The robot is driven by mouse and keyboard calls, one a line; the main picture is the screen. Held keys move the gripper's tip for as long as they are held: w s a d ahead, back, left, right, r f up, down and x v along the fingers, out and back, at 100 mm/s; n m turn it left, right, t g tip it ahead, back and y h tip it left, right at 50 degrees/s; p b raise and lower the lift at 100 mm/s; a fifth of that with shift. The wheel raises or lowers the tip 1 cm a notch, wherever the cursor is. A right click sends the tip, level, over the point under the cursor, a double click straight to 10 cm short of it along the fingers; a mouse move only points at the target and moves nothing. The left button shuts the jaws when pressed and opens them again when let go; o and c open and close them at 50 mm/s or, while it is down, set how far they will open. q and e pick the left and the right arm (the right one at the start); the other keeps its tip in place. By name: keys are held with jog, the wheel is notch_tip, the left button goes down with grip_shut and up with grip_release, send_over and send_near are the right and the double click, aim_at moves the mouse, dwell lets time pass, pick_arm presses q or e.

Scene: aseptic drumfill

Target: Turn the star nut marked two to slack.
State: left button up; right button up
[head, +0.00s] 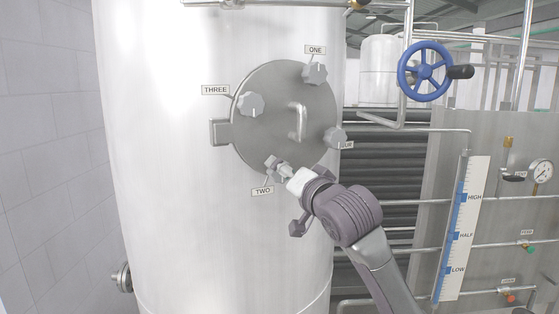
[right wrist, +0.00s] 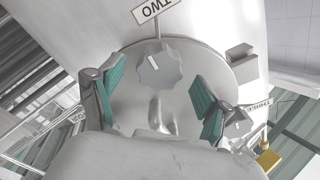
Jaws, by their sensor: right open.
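The star nut marked two (right wrist: 159,70) is a grey lobed knob with a white pointer line, at the edge of a round metal hatch (head: 283,88). Its label TWO (head: 262,192) is on the tank below it and shows upside down in the right wrist view (right wrist: 158,9). My right gripper (head: 275,168) is at this nut and largely hides it in the head view. In the right wrist view its two teal-padded fingers (right wrist: 157,74) are open, one on each side of the nut, with gaps visible. My left gripper is not in view.
Star nuts ONE (head: 315,74), THREE (head: 250,104) and a partly labelled one (head: 336,138) sit around the hatch. A bar handle (head: 299,121) stands out at its middle. A blue handwheel (head: 425,71) and a level gauge (head: 461,229) are at right.

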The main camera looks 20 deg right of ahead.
jog(key=shift+w+a+p, duration=0.15)
jog(key=shift+w+p, duration=0.4)
jog(key=shift+w, duration=1.2)
jog(key=c, duration=1.2)
jog(key=shift+o, duration=0.2)
